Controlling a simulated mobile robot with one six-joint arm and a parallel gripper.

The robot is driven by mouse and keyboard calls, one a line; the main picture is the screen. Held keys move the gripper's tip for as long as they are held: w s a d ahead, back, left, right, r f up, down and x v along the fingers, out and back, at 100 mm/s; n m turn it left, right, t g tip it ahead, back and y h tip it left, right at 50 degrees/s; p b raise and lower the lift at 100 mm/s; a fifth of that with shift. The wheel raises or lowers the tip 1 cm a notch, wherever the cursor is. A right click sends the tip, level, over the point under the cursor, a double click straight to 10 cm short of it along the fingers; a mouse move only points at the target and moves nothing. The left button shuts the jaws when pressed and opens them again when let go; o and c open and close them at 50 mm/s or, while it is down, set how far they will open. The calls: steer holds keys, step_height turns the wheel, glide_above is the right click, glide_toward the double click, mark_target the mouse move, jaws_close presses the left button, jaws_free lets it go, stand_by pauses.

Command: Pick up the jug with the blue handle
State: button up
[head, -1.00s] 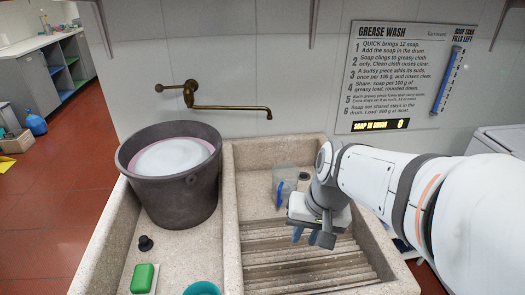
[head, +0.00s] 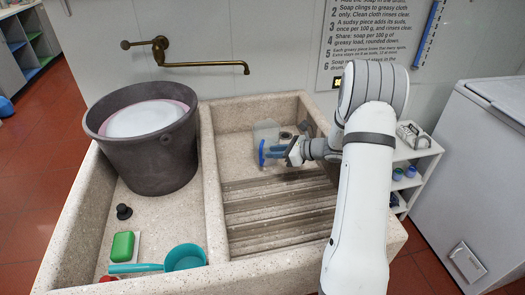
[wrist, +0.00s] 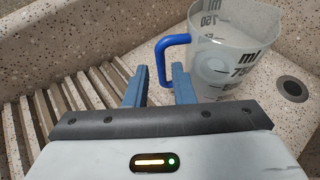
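The clear measuring jug with a blue handle (wrist: 235,50) stands upright in the right basin of the stone washboard, above the ridges. It also shows in the head view (head: 267,132), partly behind my gripper. Its blue handle (wrist: 161,62) faces my gripper. My gripper (wrist: 160,72) is open, its two blue fingers apart. In the wrist view the handle's lower part lies between or just beyond the fingertips; I cannot tell whether they touch it.
A dark bucket (head: 140,165) stands in the left basin, with a green soap (head: 122,246), a teal scoop (head: 185,257) and a black plug (head: 124,211). A brass tap (head: 205,64) is above. The ridged slope (head: 280,215) is clear. A drain hole (wrist: 292,88) lies beside the jug.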

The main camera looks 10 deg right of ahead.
mark_target(265, 148)
steer(key=x, duration=0.7)
steer(key=shift+w+a, duration=0.3)
steer(key=shift+c, duration=0.3)
jaws_close()
